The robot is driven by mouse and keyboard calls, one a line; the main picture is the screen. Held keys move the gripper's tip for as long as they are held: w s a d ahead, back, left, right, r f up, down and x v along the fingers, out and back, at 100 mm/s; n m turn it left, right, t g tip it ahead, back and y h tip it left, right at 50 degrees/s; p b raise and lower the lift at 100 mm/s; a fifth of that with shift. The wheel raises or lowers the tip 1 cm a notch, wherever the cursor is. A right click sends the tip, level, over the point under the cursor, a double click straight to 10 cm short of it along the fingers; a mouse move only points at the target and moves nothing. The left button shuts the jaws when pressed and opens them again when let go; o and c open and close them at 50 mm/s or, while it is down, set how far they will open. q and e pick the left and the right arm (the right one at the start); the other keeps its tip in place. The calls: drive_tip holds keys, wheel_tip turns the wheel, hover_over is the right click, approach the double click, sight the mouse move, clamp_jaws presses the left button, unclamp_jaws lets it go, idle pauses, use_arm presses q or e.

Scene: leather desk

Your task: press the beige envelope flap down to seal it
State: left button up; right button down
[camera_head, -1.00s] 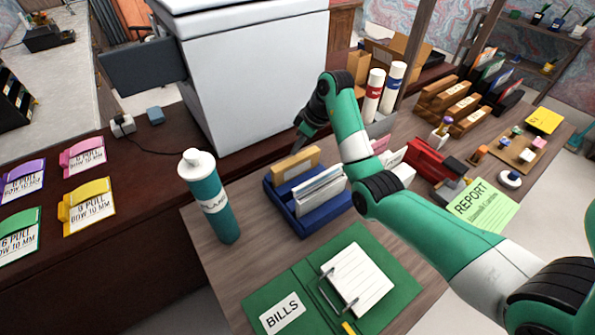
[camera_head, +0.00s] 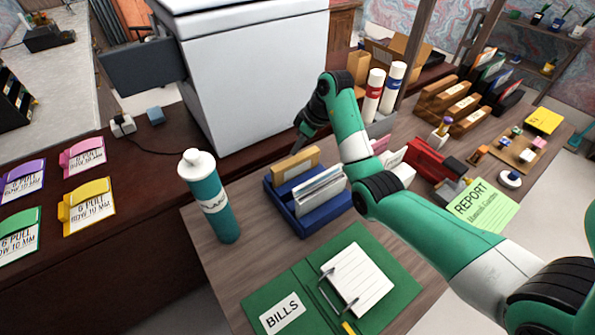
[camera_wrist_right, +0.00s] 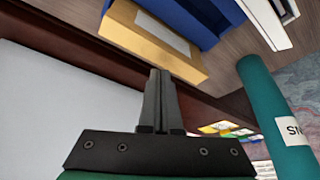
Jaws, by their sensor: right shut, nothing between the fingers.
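The beige envelope (camera_head: 297,164) stands upright in the back of a blue tray (camera_head: 312,222). A pale patch shows on its face. It also shows in the right wrist view (camera_wrist_right: 125,38). I cannot make out whether its flap is raised or flat. My right gripper (camera_head: 297,149) is shut and empty, right at the envelope's back upper edge. In the right wrist view its closed fingertips (camera_wrist_right: 160,74) overlap the envelope's near edge; I cannot tell whether they touch it. My left gripper is in neither view.
White papers (camera_head: 319,190) stand in the tray's front slot. A teal bottle (camera_head: 215,212) stands to the left. A green binder (camera_head: 265,288) lies in front. A large white box-like appliance (camera_head: 255,75) rises behind. A red stapler-like object (camera_head: 428,157) lies to the right.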

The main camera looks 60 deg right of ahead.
drive_tip(key=shift+f+b, duration=0.8)
idle(0.5)
idle(0.4)
wheel_tip(320, 180, up, 7)
drive_tip(key=p, duration=0.7)
idle(0.4)
